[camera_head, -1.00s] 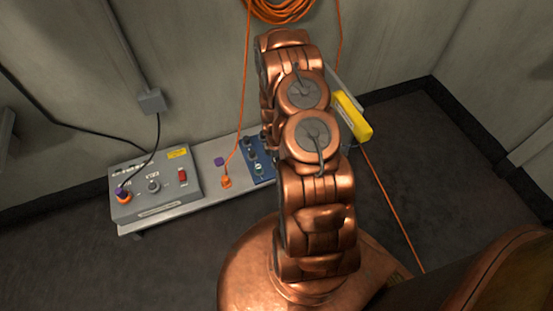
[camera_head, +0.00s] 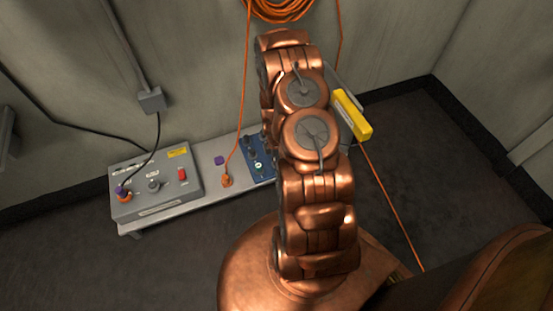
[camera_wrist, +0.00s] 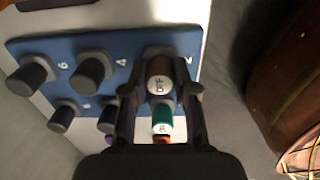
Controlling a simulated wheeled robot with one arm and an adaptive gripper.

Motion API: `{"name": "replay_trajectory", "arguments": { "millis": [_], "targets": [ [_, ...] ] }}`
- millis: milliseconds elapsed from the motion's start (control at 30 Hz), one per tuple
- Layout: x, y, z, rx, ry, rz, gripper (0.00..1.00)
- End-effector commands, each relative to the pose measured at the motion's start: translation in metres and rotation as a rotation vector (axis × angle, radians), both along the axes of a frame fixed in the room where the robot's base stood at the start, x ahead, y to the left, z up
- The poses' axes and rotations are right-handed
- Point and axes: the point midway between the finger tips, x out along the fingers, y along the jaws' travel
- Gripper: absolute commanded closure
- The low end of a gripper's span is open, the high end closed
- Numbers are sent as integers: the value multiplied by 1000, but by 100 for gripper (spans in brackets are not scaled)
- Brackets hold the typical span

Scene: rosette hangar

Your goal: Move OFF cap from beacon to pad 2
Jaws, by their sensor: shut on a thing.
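The OFF cap (camera_wrist: 159,86), with a pale round top marked OFF, is between the two dark fingers of my gripper (camera_wrist: 161,94) in the wrist view. My gripper is shut on it, over the end of the blue board (camera_wrist: 140,69) beside the figure 2. The spot under the cap is hidden, so I cannot tell whether it touches pad 2. A teal cap with a white label (camera_wrist: 162,123) shows just below it. In the head view my arm hides my gripper and the cap; part of the blue board (camera_head: 262,172) shows. I cannot pick out the beacon.
Several black knobs (camera_wrist: 91,70) stand on the board close to my fingers. A grey control box (camera_head: 157,205) stands on the left of the bench (camera_head: 205,157). An orange plug (camera_head: 227,181) with its cable sits between box and board. A wall stands behind.

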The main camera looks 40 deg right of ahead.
Motion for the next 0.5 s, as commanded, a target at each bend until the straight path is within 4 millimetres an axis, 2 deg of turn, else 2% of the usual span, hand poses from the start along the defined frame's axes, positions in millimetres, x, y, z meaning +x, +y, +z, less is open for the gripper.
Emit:
{"name": "replay_trajectory", "arguments": {
  "millis": [33, 300, 500],
  "targets": [
    [0, 0, 0, 0, 0, 0, 70],
    [0, 0, 0, 0, 1, 0, 43],
    [0, 0, 0, 0, 1, -1, 43]
  ]
}}
